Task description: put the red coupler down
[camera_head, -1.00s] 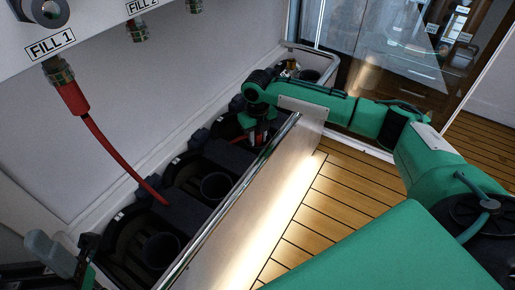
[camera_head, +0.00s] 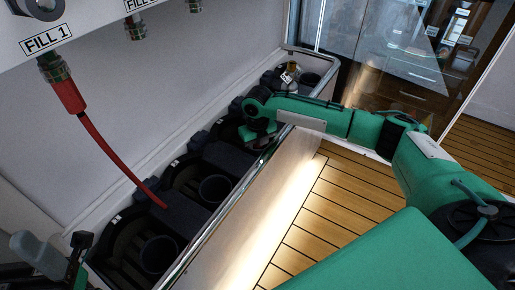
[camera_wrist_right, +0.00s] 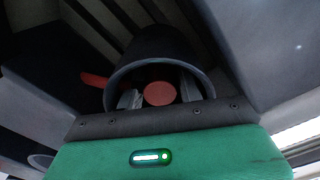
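In the right wrist view a round red end, the red coupler (camera_wrist_right: 160,93), sits between the two pale fingers of my right gripper (camera_wrist_right: 161,97), inside the mouth of a dark round cup (camera_wrist_right: 150,45). The fingers flank it closely; whether they touch it is not clear. In the head view my right gripper (camera_head: 258,136) is low over the dark tray at the far holder, and the coupler there is hidden. Another red coupler (camera_head: 69,97) with a red hose hangs on the FILL 1 port (camera_head: 52,68). My left gripper (camera_head: 58,256) shows partly at the lower left.
The dark tray holds more round cups (camera_head: 215,189), including a near one (camera_head: 158,254). A metal rail (camera_head: 222,212) edges it. A bottle-like object (camera_head: 292,74) stands at its far end. The wooden floor (camera_head: 340,200) to the right is clear.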

